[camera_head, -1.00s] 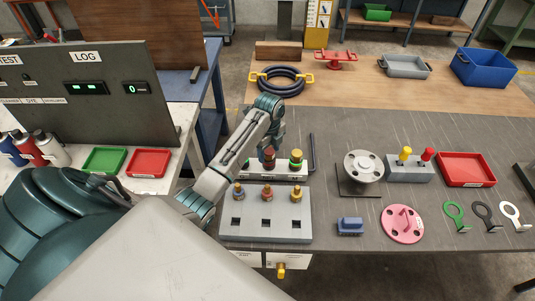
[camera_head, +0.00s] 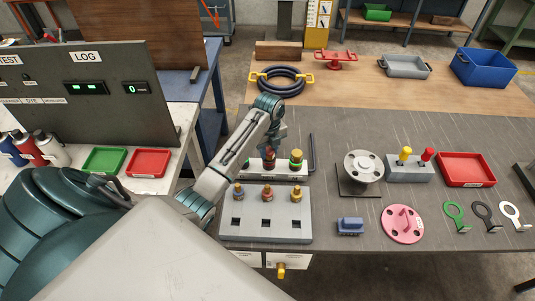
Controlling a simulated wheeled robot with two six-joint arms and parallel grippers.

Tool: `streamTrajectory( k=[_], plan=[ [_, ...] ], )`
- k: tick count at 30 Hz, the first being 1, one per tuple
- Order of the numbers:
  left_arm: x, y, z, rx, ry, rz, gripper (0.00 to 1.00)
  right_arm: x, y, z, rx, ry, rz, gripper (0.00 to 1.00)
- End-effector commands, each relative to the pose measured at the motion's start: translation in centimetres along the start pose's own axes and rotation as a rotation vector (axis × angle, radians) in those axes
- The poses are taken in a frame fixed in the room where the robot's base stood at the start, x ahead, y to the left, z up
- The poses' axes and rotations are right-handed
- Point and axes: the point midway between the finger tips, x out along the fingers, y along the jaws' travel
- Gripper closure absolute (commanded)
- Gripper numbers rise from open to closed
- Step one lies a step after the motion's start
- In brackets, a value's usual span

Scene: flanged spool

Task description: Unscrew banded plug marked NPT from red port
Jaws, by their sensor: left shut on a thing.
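My left gripper (camera_head: 272,148) reaches over the white port block (camera_head: 284,172) and is shut on the dark red-brown plug (camera_head: 270,157) at the block's middle port. The jaws hide much of the plug, and its band and any NPT mark are too small to read. Whether its thread is still engaged cannot be told. A brass plug with a green ring (camera_head: 296,160) stands upright at the block's right end. The block's left end is partly hidden by my arm. My right gripper is not in view.
A flanged spool (camera_head: 363,168) stands further right. The mat between the rack and the pink disc (camera_head: 402,224) holds a small blue block (camera_head: 350,226).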

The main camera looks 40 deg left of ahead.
Motion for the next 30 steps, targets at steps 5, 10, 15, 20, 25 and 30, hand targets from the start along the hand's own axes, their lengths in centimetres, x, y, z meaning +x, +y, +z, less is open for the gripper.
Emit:
streamTrajectory(
  k=[5,10,15,20,25,30],
  plan=[
    [-0.1,0.0,0.0,-0.228,0.000,0.000,0.99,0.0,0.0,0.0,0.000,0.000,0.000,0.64],
    [-0.1,0.0,0.0,-0.227,0.000,-0.001,0.99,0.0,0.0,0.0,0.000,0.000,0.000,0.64],
    [-0.6,0.0,0.0,-0.226,-0.001,-0.001,0.99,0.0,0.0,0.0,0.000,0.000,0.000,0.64],
    [-1.1,0.0,0.0,-0.225,-0.001,-0.001,0.99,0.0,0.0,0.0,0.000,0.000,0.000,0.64],
    [-1.4,0.0,0.0,-0.225,0.000,-0.001,0.99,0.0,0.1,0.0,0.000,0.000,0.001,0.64],
    [-1.5,0.0,0.0,-0.225,0.000,-0.001,0.99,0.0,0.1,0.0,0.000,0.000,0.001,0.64]
  ],
)
